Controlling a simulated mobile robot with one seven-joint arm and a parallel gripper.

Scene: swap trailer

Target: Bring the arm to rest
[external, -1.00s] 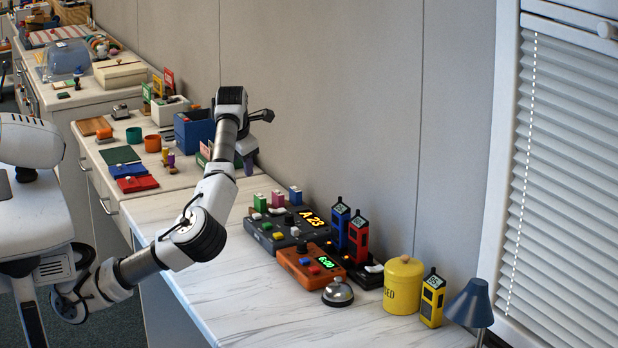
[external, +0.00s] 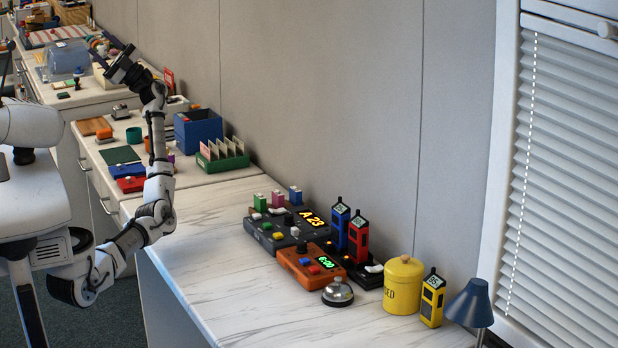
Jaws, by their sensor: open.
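My arm (external: 157,195) is white and dark grey. It reaches from my base at the left, over the front of the counter, and bends upward. My gripper (external: 112,50) is raised at the upper left, open, pointing up and to the left. Nothing shows between its fingers. In the picture it overlaps the far counter with the cream box; its exact height over that counter is hard to tell.
A dark console (external: 262,232), an orange clock (external: 300,268), a bell (external: 338,292) and a yellow canister (external: 403,286) stand right. The near counter's front is clear.

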